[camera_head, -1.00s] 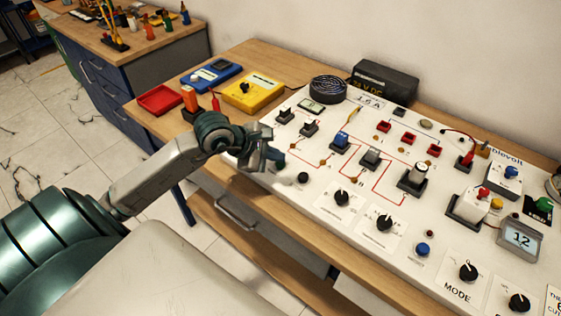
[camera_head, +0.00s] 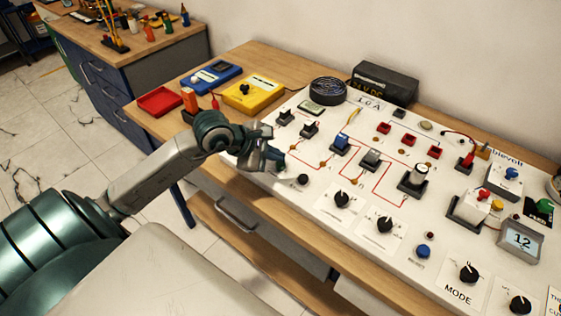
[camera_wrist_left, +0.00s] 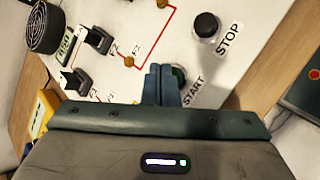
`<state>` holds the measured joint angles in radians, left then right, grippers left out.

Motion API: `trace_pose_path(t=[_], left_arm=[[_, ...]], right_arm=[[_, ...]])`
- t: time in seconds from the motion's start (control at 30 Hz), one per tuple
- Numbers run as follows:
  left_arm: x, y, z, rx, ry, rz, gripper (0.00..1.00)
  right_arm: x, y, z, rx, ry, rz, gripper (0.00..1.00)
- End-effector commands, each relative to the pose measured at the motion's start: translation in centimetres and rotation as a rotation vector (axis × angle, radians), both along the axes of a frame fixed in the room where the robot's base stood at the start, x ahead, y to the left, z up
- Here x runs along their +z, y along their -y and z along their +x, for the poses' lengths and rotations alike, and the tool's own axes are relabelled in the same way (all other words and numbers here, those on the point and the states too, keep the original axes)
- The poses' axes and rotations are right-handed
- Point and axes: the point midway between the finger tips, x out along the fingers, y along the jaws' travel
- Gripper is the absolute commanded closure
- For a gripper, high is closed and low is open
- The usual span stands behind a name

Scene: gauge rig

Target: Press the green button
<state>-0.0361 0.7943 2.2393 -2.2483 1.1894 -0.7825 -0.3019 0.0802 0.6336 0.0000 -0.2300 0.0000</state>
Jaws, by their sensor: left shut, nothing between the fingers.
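The green button (camera_wrist_left: 179,73) sits beside the START label on the white panel and shows in the left wrist view, partly hidden behind my fingers. My left gripper (camera_wrist_left: 163,72) is shut and empty, its tips over or against the near edge of the button. I cannot tell whether they touch it. In the head view my left gripper (camera_head: 276,158) is low at the panel's left front part, and it hides most of the button there.
The black STOP button (camera_wrist_left: 206,25) is close by; it also shows in the head view (camera_head: 302,179). Black switches (camera_head: 309,129) and knobs (camera_head: 342,199) stand up from the panel (camera_head: 285,188). Yellow (camera_head: 253,92) and blue (camera_head: 211,75) boxes lie behind my wrist.

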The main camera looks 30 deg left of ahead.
Motion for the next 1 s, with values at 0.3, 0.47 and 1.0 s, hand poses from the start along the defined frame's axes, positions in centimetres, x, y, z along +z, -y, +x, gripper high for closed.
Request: trace_pose_path(t=[0.3, 0.47, 1.0], left_arm=[[0.8, 0.0, 0.0, 0.000, 0.001, -0.001, 1.00], [0.8, 0.0, 0.0, 0.000, 0.001, 0.001, 1.00], [5.5, 0.0, 0.0, -0.001, 0.003, 0.002, 1.00]], right_arm=[[0.2, -0.2, 0.0, -0.001, 0.000, 0.002, 0.64], [0.3, -0.2, 0.0, -0.001, 0.000, 0.002, 0.64], [2.3, 0.0, 0.0, 0.000, 0.000, 0.000, 0.64]])
